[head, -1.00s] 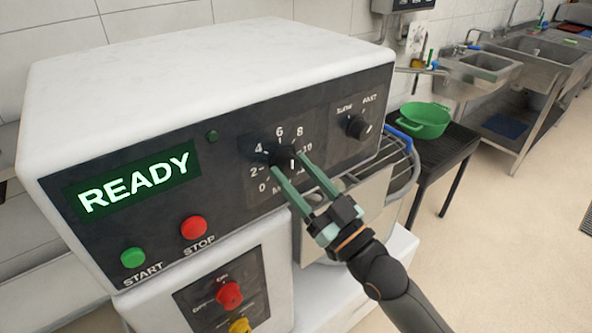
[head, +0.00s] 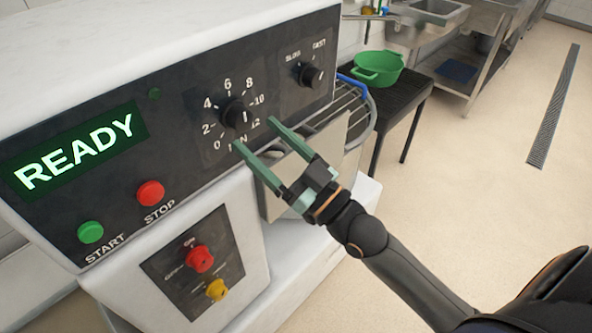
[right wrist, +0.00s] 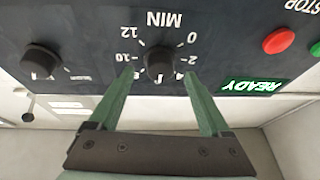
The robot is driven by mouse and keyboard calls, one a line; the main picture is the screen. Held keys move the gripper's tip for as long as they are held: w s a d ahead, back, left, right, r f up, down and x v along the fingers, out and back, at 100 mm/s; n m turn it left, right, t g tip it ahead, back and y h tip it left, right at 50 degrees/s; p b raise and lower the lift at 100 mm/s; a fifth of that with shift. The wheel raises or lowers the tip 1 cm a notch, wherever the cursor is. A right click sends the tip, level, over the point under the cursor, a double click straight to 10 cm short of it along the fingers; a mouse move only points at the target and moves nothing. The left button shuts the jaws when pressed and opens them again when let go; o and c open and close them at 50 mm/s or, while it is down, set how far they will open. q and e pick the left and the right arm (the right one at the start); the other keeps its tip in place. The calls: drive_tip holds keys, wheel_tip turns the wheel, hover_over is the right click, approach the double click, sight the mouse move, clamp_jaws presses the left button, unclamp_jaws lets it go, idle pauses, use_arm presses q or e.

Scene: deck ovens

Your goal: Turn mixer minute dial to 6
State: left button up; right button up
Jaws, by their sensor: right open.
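The mixer's minute dial (head: 236,116) is a round black knob with a light mark, on a dark panel with white numbers from 0 to 12. I cannot read for certain which number the mark points to. The dial shows upside down in the right wrist view (right wrist: 160,61). My right gripper (head: 255,135) is open and empty, with green fingers. In the head view its tips lie below and right of the dial, apart from it. In the right wrist view the tips (right wrist: 158,73) appear on either side of the knob. My left gripper is not in view.
The display (head: 75,152) reads READY. A speed knob (head: 311,75) sits right of the dial. Green start (head: 90,232) and red stop (head: 150,193) buttons sit lower left. A wire guard (head: 350,105) and a table with a green colander (head: 378,68) stand to the right.

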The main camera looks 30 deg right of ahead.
use_arm(q)
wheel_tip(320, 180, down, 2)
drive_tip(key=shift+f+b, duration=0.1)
drive_tip(key=shift+b, duration=0.8)
use_arm(e)
drive_tip(key=v, duration=0.9)
wheel_tip(320, 180, down, 10)
drive_tip(key=w+m+g+h+p, duration=0.2)
drive_tip(key=g+h, duration=0.1)
use_arm(q)
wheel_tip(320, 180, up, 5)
drive_tip(key=p, duration=0.3)
use_arm(e)
drive_tip(key=s+f+g+h, duration=0.2)
drive_tip(key=s+f+g, duration=0.2)
drive_tip(key=f, duration=0.7)
drive_tip(key=s+a+f+g+h, duration=0.1)
drive_tip(key=s+f+g, duration=0.3)
drive_tip(key=f, duration=0.7)
drive_tip(key=shift+s+a+f+m+h, duration=0.3)
drive_tip(key=shift+s+f+m+h, duration=0.1)
drive_tip(key=shift+s, duration=0.8)
drive_tip(key=shift+r, duration=0.1)
